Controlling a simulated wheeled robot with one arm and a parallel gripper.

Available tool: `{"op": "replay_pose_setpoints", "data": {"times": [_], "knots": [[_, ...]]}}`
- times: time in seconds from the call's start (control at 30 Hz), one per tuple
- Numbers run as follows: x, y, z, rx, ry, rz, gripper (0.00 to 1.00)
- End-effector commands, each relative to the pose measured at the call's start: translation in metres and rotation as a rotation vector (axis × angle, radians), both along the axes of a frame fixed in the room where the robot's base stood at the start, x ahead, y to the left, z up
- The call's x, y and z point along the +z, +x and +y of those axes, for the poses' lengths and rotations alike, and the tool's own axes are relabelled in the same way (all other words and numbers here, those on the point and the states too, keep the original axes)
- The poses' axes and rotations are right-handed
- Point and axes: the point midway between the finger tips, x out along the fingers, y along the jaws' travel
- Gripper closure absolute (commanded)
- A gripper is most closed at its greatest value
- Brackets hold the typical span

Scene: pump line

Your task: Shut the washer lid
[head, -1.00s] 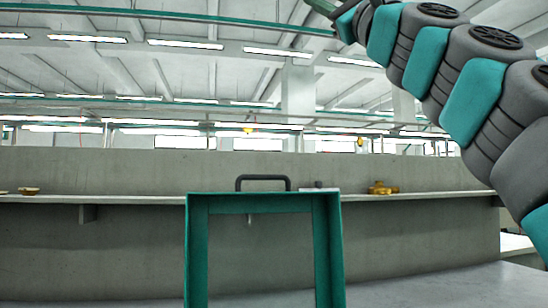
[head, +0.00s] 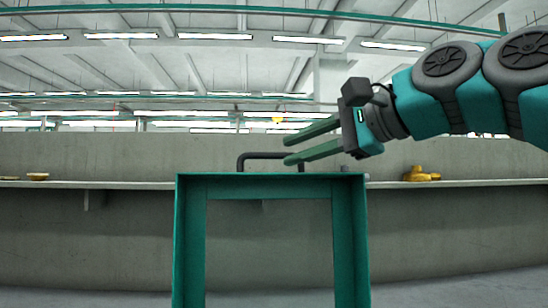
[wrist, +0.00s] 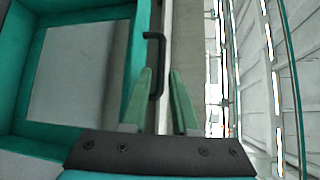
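The washer lid (head: 350,235) appears as a teal frame with a see-through middle, standing upright in front of me in the head view. A dark handle (head: 262,155) rises at its top edge. In the wrist view the teal frame (wrist: 90,14) fills the left side, and the handle (wrist: 159,62) is on its right edge. My gripper (head: 288,150) is open at the handle's right end, fingers pointing left. In the wrist view its green fingers (wrist: 162,72) lie on either side of the handle, with a gap. Contact cannot be told.
A grey wall with a long ledge (head: 120,184) runs behind the lid. Yellow fittings (head: 420,174) sit on the ledge at right, and a small yellow item (head: 38,177) at left. The space left of the lid looks clear.

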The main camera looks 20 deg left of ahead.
Motion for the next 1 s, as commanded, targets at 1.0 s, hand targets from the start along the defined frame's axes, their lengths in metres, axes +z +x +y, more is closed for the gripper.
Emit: {"op": "replay_pose_setpoints", "data": {"times": [1.0], "knots": [[-0.012, 0.016, 0.052, 0.0, 0.002, -0.002, 1.0]]}}
